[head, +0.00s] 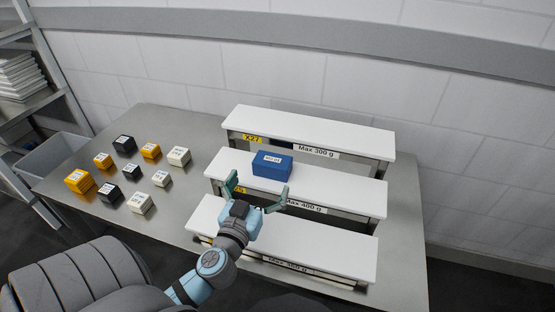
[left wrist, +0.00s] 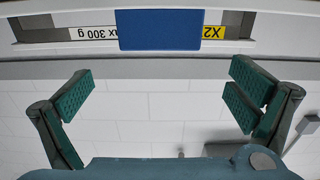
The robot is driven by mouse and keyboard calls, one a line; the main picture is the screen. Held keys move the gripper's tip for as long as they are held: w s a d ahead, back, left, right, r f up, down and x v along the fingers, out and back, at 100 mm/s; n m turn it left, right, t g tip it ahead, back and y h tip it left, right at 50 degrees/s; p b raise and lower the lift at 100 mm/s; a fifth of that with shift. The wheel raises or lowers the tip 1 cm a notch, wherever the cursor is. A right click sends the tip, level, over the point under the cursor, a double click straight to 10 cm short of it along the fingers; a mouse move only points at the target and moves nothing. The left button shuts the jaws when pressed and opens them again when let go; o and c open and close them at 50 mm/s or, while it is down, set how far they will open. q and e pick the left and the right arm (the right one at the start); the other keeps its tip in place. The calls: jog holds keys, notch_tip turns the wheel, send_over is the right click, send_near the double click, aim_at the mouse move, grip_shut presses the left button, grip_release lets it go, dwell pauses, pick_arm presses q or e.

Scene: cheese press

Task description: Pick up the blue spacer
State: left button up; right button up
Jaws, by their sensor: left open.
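The blue spacer (head: 272,164) is a blue block with a white label on top. It sits on the middle white shelf (head: 345,191) of a three-step rack. My left gripper (head: 258,188) is open in front of it, its fingers spread to either side and apart from the block. In the left wrist view the blue spacer (left wrist: 160,29) shows at the top, between and beyond the open fingers of my left gripper (left wrist: 160,92). My right gripper is in neither view.
Several yellow, black and white blocks (head: 141,203) stand on the metal table (head: 155,245) left of the rack. The top shelf (head: 310,130) rises behind the spacer, and the bottom shelf (head: 330,254) lies under my arm. A grey bin (head: 55,160) stands at the left.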

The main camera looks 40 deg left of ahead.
aim_at(269, 167)
pick_arm(q)
jog(key=x, duration=0.3)
jog(key=shift+w+a+r, duration=0.15)
jog(key=shift+w+a, duration=0.05)
jog(key=shift+a, duration=0.2)
jog(key=x, duration=0.4)
jog(key=f+p+x, duration=0.1)
jog(key=x, duration=0.1)
jog(key=shift+w+d, duration=0.2)
jog(key=shift+d, duration=0.05)
jog(key=c, duration=1.2)
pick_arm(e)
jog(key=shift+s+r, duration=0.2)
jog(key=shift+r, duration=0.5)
pick_arm(q)
jog(key=shift+r, duration=0.15)
